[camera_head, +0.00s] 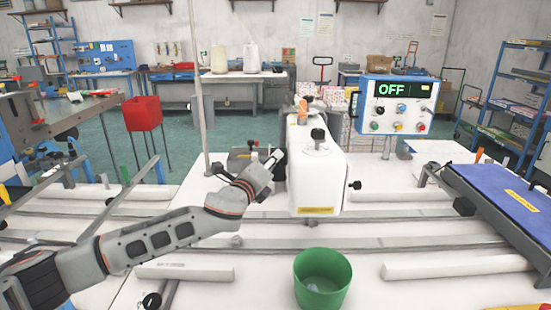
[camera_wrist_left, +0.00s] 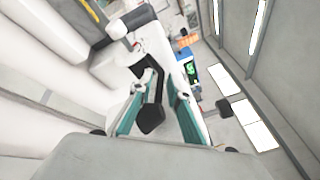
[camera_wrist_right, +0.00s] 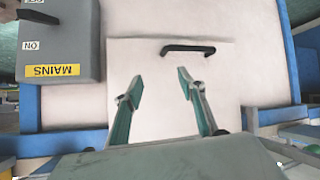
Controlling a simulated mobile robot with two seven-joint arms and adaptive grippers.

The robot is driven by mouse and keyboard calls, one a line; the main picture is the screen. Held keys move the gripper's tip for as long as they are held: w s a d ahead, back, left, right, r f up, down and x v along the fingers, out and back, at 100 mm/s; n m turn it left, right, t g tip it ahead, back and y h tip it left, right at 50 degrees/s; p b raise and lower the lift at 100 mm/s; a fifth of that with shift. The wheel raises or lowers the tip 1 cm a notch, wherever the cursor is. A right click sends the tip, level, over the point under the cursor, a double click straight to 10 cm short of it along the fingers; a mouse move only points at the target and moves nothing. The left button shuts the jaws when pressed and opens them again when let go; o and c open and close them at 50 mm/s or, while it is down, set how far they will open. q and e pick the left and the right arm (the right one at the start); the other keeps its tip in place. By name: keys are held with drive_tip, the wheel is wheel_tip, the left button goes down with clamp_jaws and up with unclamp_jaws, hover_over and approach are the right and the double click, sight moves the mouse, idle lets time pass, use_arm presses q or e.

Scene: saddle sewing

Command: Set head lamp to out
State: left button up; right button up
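The white sewing machine head (camera_head: 316,178) stands upright in the middle of the table in the head view. My left gripper (camera_head: 272,160) is at its left side, near the upper part. In the left wrist view its teal fingers (camera_wrist_left: 160,88) are apart, with a black lever-like part (camera_wrist_left: 150,118) between them. I cannot tell whether they touch it, or whether it belongs to the head lamp. No lit lamp is clear to me. My right gripper (camera_wrist_right: 157,85) is open and empty, facing a pale panel with a black handle (camera_wrist_right: 188,49); it is outside the head view.
A blue control box (camera_head: 394,105) reading OFF stands behind, to the right of the machine. A green bin (camera_head: 323,280) stands in front. A blue padded board (camera_head: 507,194) lies at right, and long rails cross the table. A grey MAINS box (camera_wrist_right: 58,40) is beside the handle.

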use_arm(q)
drive_tip(key=shift+x, duration=1)
clamp_jaws()
